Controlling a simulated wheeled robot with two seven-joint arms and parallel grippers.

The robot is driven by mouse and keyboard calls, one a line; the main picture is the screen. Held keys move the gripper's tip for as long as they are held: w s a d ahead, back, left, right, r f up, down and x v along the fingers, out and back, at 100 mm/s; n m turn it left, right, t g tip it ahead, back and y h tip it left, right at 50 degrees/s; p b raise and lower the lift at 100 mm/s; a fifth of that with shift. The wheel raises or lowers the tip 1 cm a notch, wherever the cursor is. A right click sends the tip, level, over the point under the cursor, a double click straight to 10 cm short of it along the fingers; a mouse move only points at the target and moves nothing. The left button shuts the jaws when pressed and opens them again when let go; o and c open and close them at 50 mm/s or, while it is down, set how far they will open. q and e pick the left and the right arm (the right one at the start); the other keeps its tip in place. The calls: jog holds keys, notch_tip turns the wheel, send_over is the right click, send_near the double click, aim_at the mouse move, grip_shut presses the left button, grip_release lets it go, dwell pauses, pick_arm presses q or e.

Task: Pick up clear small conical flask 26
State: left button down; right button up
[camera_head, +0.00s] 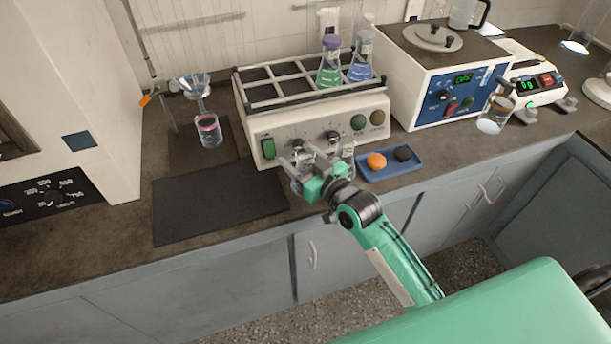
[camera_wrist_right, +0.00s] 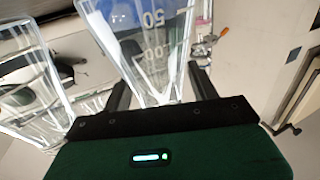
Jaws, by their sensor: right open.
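A clear conical flask (camera_wrist_right: 150,50) with white graduation marks stands between the two open fingers of my right gripper (camera_wrist_right: 161,90) in the right wrist view. A second clear flask (camera_wrist_right: 28,75) is to its left there. In the head view my right gripper (camera_head: 300,156) is at the front of the shaker, over the counter edge. Clear glass (camera_head: 297,184) shows beside and below its fingers, partly hidden by the gripper. Another clear glass vessel (camera_head: 348,150) is just right of it. I cannot read a number 26 on either flask. My left gripper is not in view.
The shaker (camera_head: 283,125) behind holds a green-liquid flask (camera_head: 329,70) and a blue-liquid flask (camera_head: 361,66). A blue tray (camera_head: 392,172) with orange and black stoppers lies close on the right. A dark mat (camera_head: 205,208) at left is bare.

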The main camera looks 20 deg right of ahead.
grip_shut()
jog(key=shift+r, duration=0.2)
